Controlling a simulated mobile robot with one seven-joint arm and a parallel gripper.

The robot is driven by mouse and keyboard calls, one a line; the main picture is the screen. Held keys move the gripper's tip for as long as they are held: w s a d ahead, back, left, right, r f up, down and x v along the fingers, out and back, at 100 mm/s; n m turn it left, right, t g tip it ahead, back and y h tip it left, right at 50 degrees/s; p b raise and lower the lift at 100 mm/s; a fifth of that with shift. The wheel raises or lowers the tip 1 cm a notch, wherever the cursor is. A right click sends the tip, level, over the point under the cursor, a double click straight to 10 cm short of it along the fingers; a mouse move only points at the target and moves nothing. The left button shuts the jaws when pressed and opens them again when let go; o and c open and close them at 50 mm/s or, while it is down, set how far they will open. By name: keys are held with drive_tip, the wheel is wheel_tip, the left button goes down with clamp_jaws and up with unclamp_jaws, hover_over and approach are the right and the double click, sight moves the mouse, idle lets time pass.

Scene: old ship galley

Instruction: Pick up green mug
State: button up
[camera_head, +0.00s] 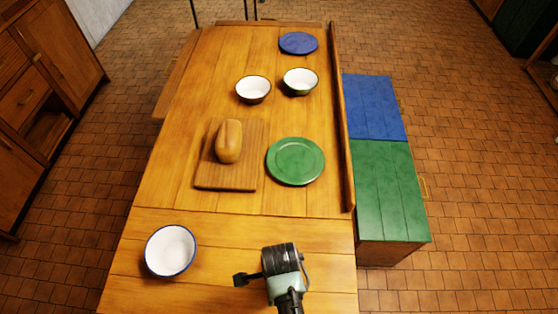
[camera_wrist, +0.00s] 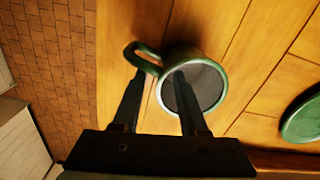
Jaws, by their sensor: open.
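The green mug (camera_wrist: 208,88) stands on the wooden table in the wrist view, its dark interior visible and its looped handle at the left. My gripper (camera_wrist: 160,74) is open above it. The left finger lies by the handle, and the right finger overlaps the mug's opening; I cannot tell whether it is inside or only above. Nothing is held. In the head view, my arm's end is over the near part of the table, and I cannot make out the mug there.
A white bowl with a blue rim (camera_head: 170,251) stands left of my arm. Farther back are a bread loaf (camera_head: 229,141) on a cutting board (camera_head: 215,184), a green plate (camera_head: 295,161), two bowls (camera_head: 253,89) and a blue plate (camera_head: 298,43). A blue and green bench (camera_head: 390,190) is at the right.

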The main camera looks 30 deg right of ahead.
clamp_jaws()
drive_tip(key=shift+s, duration=0.1)
idle(1.2)
